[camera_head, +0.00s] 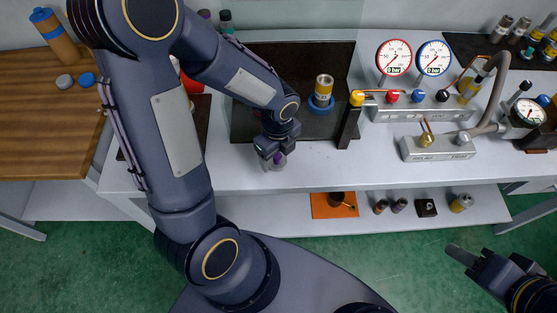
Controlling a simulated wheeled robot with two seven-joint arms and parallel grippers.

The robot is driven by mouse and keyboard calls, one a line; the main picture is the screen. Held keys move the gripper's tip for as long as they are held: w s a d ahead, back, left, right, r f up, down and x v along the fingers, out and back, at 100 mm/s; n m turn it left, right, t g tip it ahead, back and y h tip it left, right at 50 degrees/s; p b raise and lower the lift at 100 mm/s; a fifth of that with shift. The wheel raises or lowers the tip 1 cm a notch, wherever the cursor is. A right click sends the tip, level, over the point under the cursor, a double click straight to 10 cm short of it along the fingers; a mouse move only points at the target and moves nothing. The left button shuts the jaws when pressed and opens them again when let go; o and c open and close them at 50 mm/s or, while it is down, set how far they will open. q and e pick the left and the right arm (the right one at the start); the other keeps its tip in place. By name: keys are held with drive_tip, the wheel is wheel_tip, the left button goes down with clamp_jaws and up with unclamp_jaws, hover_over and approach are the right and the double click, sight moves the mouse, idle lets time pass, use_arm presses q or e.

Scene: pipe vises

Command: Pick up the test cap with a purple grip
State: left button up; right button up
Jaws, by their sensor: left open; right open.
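A small object with a purple part (278,162), which looks like the test cap, is at the front edge area of the bench, right at the fingers of my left gripper (270,154). The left gripper is open and points down over it; the fingers hide part of the cap, and I cannot tell whether they touch it. My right gripper (468,259) is open and empty over the green floor at the lower right, well away from the bench.
A dark mat (308,122) carries a yellow-banded cylinder (324,88) in a blue ring (321,104). To its right are a black post (349,127), two gauges (394,57), a valve block (420,108) and a relief block (437,148). A lower shelf (290,216) holds an orange mat (327,212) and several small parts.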

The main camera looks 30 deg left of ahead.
use_arm(q)
drive_tip(key=shift+f, duration=0.55)
drive_tip(key=c, duration=1.1)
drive_tip(key=shift+r, duration=0.1)
drive_tip(key=shift+c, duration=0.2)
